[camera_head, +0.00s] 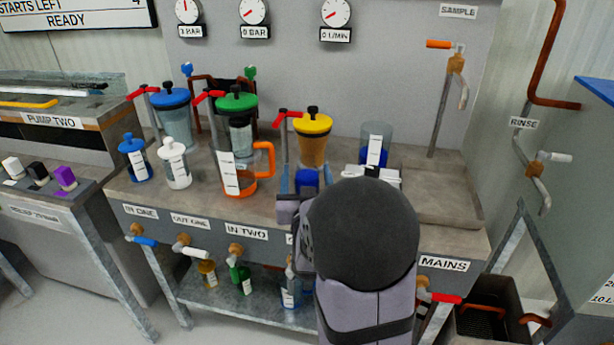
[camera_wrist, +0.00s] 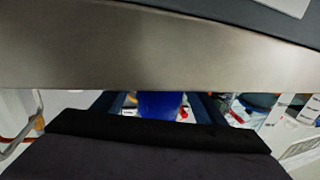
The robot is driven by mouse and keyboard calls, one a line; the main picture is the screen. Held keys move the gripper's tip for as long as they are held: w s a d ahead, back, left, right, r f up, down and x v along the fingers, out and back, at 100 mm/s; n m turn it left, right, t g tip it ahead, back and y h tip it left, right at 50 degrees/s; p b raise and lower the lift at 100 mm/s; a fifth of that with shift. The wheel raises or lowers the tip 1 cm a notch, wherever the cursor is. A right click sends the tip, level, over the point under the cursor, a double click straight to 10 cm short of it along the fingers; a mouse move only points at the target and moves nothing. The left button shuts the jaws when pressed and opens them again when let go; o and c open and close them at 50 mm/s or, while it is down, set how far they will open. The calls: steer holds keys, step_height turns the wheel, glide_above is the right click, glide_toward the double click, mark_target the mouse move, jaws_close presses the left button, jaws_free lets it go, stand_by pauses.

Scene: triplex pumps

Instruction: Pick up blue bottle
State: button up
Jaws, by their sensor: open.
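My gripper (camera_head: 307,184) is at the bench front below the yellow-lidded vessel, its body mostly hidden behind my dark round wrist. Its fingers look apart, one on each side of a blue object (camera_head: 308,177). In the wrist view, a blue object (camera_wrist: 159,105) also shows between the two dark fingers; only part is visible, and I cannot tell whether they touch it.
A white bottle (camera_head: 175,166), an orange-handled jug (camera_head: 238,178) and a yellow-lidded vessel (camera_head: 312,145) stand on the bench. A clear container with blue at its base (camera_head: 375,148) is to the right. Valves line the front edge. The bench's right end is mostly clear.

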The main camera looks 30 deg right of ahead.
steer(key=shift+w+d, duration=0.2)
steer(key=shift+w, duration=0.15)
steer(key=c, duration=1.3)
steer(key=shift+r, duration=0.2)
steer(key=shift+r+p, duration=1.2)
steer(key=shift+r, duration=3.55)
